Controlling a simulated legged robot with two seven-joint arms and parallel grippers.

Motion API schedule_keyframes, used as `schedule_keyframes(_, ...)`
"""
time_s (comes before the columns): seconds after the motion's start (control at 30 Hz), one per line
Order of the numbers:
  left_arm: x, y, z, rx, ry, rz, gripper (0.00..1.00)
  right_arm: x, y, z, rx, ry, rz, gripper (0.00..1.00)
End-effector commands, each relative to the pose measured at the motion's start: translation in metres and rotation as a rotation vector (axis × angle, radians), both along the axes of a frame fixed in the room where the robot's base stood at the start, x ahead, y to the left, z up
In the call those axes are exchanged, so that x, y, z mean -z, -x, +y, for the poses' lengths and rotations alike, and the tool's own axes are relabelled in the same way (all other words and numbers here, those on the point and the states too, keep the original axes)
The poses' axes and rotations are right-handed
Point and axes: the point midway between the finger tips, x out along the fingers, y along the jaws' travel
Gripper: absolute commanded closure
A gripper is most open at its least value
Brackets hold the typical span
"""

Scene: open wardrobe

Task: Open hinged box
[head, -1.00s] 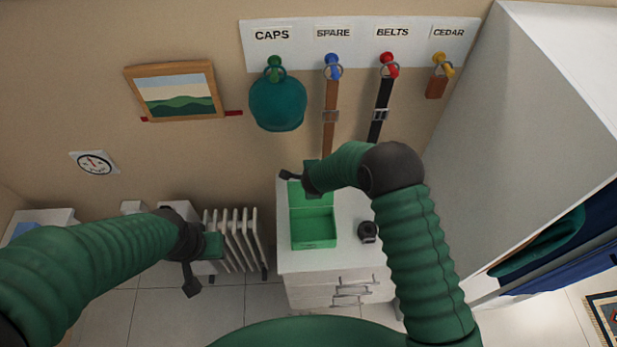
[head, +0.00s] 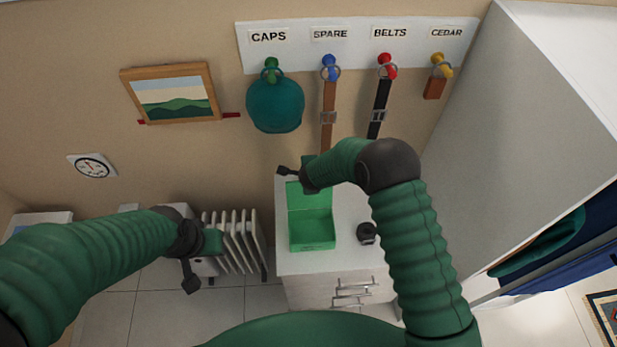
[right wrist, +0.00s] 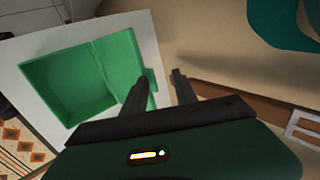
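The green hinged box (head: 312,236) stands on the white drawer cabinet with its lid (head: 303,196) raised at the back. In the right wrist view the box (right wrist: 75,88) shows an empty inside, and the lid (right wrist: 120,55) stands open beside it. My right gripper (head: 287,171) is above the back of the box, by the lid's upper edge. In the right wrist view its two fingers (right wrist: 160,84) are apart with nothing between them; one finger overlaps the lid in the picture. My left gripper (head: 189,280) hangs in front of the radiator, away from the box; its fingers are not clear.
A dark round object (head: 367,233) sits on the cabinet (head: 345,262) right of the box. A white radiator (head: 235,240) stands to the left. A teal cap (head: 275,105) and belts hang on the wall behind. The open wardrobe (head: 520,130) is at right.

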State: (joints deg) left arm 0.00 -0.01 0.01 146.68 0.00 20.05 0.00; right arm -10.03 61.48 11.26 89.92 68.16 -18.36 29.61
Motion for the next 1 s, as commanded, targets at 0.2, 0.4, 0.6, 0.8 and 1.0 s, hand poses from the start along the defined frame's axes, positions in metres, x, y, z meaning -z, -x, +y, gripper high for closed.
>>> schedule_keyframes(0.2, 0.000, 0.000, 0.000, 0.000, 0.000, 0.000, 0.64, 0.001, -0.001, -0.004, 0.006, 0.006, -0.002, 0.71)
schedule_keyframes(0.4, 0.001, 0.000, 0.000, 0.000, 0.000, 0.000, 0.64, 0.003, 0.000, -0.005, 0.006, 0.004, 0.002, 0.71)
schedule_keyframes(0.6, 0.002, 0.000, 0.000, 0.000, 0.000, 0.000, 0.64, 0.002, 0.002, -0.004, 0.005, 0.004, 0.004, 0.71)
schedule_keyframes(0.8, 0.011, 0.000, 0.000, 0.000, 0.000, 0.000, 0.64, -0.026, 0.022, -0.001, 0.002, 0.001, 0.000, 0.71)
schedule_keyframes(1.0, 0.014, 0.000, 0.000, 0.000, 0.000, 0.000, 0.64, -0.078, 0.060, 0.000, 0.000, 0.002, -0.005, 0.71)
